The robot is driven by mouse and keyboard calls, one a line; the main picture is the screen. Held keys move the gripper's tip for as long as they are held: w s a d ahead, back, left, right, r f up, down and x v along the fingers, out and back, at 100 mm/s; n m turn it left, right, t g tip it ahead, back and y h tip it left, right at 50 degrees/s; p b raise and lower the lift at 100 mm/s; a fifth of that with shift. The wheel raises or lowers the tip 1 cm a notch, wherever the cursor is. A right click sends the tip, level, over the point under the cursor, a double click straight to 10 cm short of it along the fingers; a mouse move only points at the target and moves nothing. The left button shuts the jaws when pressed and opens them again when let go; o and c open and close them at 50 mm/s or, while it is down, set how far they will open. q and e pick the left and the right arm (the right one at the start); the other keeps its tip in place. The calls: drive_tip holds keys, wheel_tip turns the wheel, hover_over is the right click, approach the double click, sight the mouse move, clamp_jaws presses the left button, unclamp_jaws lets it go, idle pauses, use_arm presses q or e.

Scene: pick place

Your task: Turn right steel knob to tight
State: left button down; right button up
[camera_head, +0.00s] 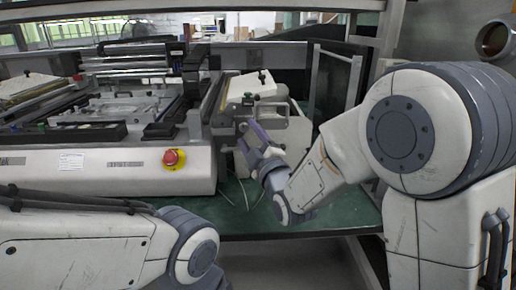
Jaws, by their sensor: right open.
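My right gripper (248,136), with purple fingers, is open in front of the white machine unit (283,132) in the centre. Its fingertips point up and left toward the unit's front face. A bar-shaped metal handle (272,104) is on that face, just above and right of the fingertips. The steel knob is too small and too covered by my fingers to make out. I cannot tell whether the fingers touch anything. My left arm lies across the lower left, and its gripper is out of the picture.
A large white machine (120,165) with a red emergency button (173,158) stands at left. The green table (335,212) has bare room at its front. A metal frame post (355,83) stands right of the unit. Thin cables (243,192) hang below it.

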drive_tip(key=b+v, duration=0.6)
drive_tip(key=v, duration=0.2)
drive_tip(key=shift+s+d+f, duration=0.15)
drive_tip(key=shift+s, duration=0.15)
